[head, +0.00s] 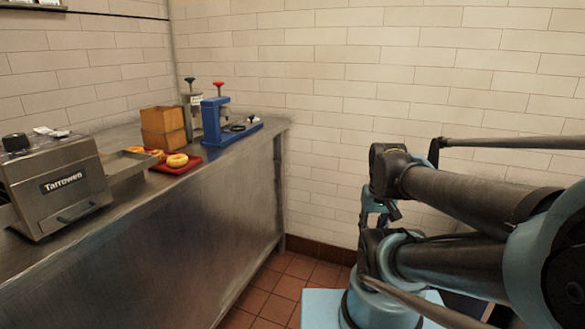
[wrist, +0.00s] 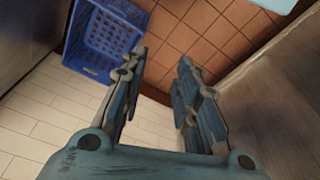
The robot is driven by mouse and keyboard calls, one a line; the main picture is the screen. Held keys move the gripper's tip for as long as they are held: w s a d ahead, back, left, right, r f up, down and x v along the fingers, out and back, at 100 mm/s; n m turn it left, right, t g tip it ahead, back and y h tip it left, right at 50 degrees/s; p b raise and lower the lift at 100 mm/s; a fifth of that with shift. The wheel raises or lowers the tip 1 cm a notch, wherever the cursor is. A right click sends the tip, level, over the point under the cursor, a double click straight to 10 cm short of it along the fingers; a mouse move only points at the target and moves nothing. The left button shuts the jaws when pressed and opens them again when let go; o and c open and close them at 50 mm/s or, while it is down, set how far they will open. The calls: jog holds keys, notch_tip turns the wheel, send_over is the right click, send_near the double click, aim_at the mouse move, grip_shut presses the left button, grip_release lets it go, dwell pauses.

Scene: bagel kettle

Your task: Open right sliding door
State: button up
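My gripper (wrist: 160,62) is open and empty in the wrist view, its two fingers apart with floor and wall tiles showing between them. In the head view my folded arm fills the right side, and the gripper is mostly hidden behind its links. I cannot make out a right sliding door or its handle in either view. A grey-brown flat panel (wrist: 275,95) shows at the right of the wrist view, apart from the fingers. I cannot tell whether it is a door or a counter side.
A steel counter (head: 200,225) runs along the left, holding a toaster (head: 58,185), a red tray (head: 176,167) with bagels, a wooden box (head: 163,128) and a blue device (head: 215,122). A blue crate (wrist: 103,40) is near the wall. Some tiled floor (head: 285,287) is clear.

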jog(key=shift+w+a, duration=0.15)
jog(key=shift+w, duration=0.25)
